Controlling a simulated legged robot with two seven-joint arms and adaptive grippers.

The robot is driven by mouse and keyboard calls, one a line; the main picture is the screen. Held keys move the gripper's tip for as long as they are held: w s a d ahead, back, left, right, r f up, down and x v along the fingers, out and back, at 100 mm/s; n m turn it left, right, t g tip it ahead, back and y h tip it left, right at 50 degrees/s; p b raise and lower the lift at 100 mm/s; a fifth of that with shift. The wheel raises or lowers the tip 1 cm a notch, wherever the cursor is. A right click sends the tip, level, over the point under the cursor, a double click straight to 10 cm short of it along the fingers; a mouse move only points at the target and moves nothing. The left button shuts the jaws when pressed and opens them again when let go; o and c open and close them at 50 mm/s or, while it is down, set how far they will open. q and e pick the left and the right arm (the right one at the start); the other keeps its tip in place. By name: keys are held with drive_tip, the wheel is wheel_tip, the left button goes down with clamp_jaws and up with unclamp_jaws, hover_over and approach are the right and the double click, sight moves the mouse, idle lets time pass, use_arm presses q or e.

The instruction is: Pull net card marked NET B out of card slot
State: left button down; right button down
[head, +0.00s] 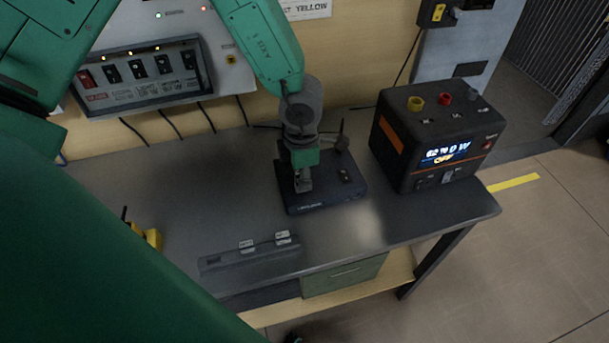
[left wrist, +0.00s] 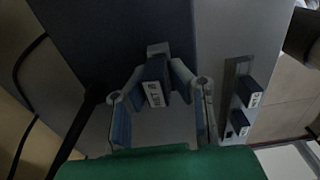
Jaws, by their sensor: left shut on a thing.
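A dark flat device (head: 332,200) lies on the grey bench with a thin antenna upright at its back. My left gripper (head: 303,183) reaches down over its left part, and its fingers hide most of the slot there. In the left wrist view the gripper (left wrist: 163,82) is closed on a dark card (left wrist: 155,92) with a white end label. The lettering is too small to read for sure. I cannot tell how far the card sits in its slot. My right gripper is not in view.
A long dark holder (head: 222,262) with two white-labelled pieces lies at the bench's front edge. A black power unit (head: 402,160) stands to the right of the device. A switch panel (head: 140,72) is on the back wall. The bench between device and holder is clear.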

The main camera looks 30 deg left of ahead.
use_arm(q)
drive_tip(key=shift+d, duration=0.35)
drive_tip(key=shift+a+r, duration=0.15)
drive_tip(key=shift+a, duration=0.15)
drive_tip(key=shift+w+a+r+p, duration=0.1)
drive_tip(key=shift+a+r+p, duration=0.1)
drive_tip(key=shift+p, duration=0.15)
drive_tip(key=shift+d+r+p, duration=0.4)
drive_tip(key=shift+r, duration=0.2)
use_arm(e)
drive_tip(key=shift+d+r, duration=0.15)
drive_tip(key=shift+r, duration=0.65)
use_arm(q)
drive_tip(key=shift+r+p, duration=0.15)
drive_tip(key=shift+p, duration=0.2)
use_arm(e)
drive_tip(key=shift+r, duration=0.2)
use_arm(q)
drive_tip(key=shift+a+r+p, duration=0.15)
drive_tip(key=shift+r+p, duration=0.15)
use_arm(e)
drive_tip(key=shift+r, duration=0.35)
use_arm(q)
drive_tip(key=shift+r, duration=0.15)
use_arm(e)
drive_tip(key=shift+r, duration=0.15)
